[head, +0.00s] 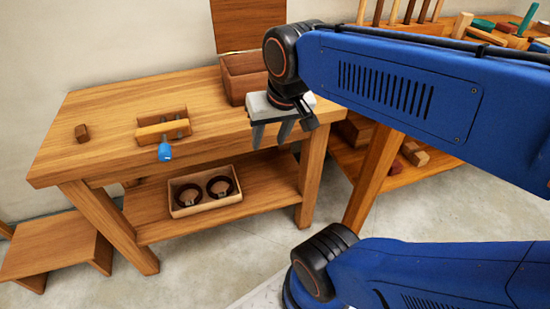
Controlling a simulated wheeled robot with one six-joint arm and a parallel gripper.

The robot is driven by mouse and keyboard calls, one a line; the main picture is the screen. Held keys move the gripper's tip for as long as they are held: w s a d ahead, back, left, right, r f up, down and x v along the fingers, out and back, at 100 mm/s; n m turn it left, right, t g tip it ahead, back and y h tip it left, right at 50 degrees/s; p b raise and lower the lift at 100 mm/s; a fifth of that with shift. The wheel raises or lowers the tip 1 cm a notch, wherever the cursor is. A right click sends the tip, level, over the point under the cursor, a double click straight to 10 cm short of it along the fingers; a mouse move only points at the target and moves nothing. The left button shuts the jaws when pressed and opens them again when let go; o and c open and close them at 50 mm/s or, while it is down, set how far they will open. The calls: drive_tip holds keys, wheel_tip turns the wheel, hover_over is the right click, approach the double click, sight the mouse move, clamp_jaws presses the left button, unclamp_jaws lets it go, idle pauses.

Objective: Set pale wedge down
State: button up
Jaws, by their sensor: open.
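My gripper (270,136) hangs over the front right part of the wooden workbench (105,110), close to its front edge. Its two grey fingers point down and stand apart, with nothing visible between them. I cannot make out a pale wedge for certain anywhere in view. My arm hides part of the area to the right.
On the workbench are a small brown block (82,133), a wooden clamp (160,133) with a blue handle, and an open wooden box (240,85). A tray (205,208) sits on the shelf below. A low stool (50,248) stands left. Another bench at right holds several blocks.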

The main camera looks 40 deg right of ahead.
drive_tip(key=s+f+n, duration=0.1)
drive_tip(key=f, duration=0.1)
drive_tip(key=s+a+f+n, duration=0.1)
drive_tip(key=s+n, duration=0.1)
drive_tip(key=shift+s+f+t, duration=0.25)
drive_tip(key=shift+f+t, duration=0.15)
idle(0.9)
